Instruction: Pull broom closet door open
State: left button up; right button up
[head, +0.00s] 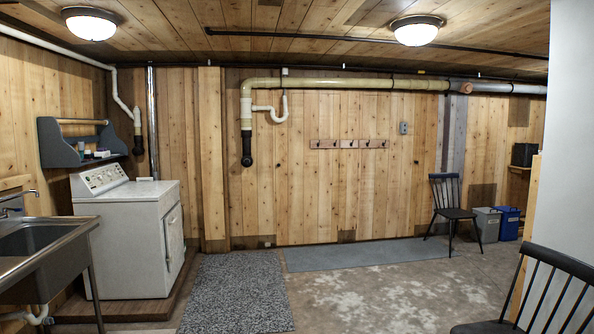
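No broom closet door stands out clearly. The back wall (330,200) is all pine planks with some vertical seams, and I cannot tell whether one of its sections is a door. A small dark spot (416,162) sits on the planks right of the hook rail; it is too small to tell if it is a handle. A plain pale upright surface (570,130) fills the right edge, cut off by the frame. Neither of my grippers is in view.
A white washer or dryer (130,240) and a metal sink (40,245) stand at left. A dark chair (452,205) and grey and blue bins (508,223) stand at back right. Another chair (545,290) is near right. The concrete floor (375,295) and mats are clear.

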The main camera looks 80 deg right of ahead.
aim_at(388, 170)
jog(key=z, duration=3.4)
jog(key=i+l, duration=0.1)
jog(key=i, duration=0.25)
jog(key=i+l+z, duration=0.1)
jog(key=i, duration=0.3)
jog(key=i+j+u, duration=0.1)
jog(key=i+u, duration=0.2)
jog(key=i, duration=0.3)
jog(key=i+l+u, duration=0.1)
jog(key=i+u, duration=0.2)
jog(key=i, duration=0.3)
jog(key=i+l+u, duration=0.3)
jog(key=i, duration=0.95)
jog(key=i+j+z, duration=0.1)
jog(key=i, duration=0.5)
jog(key=i+j, duration=0.15)
jog(key=i, duration=0.45)
jog(key=i+l+z, duration=0.2)
jog(key=i+z, duration=0.2)
jog(key=i, duration=0.25)
jog(key=i+z, duration=0.4)
jog(key=i, duration=0.25)
jog(key=i+j+z, duration=0.15)
jog(key=i+z, duration=0.2)
jog(key=i, duration=0.3)
jog(key=i+z, duration=0.2)
jog(key=i, duration=2.3)
jog(key=j, duration=0.1)
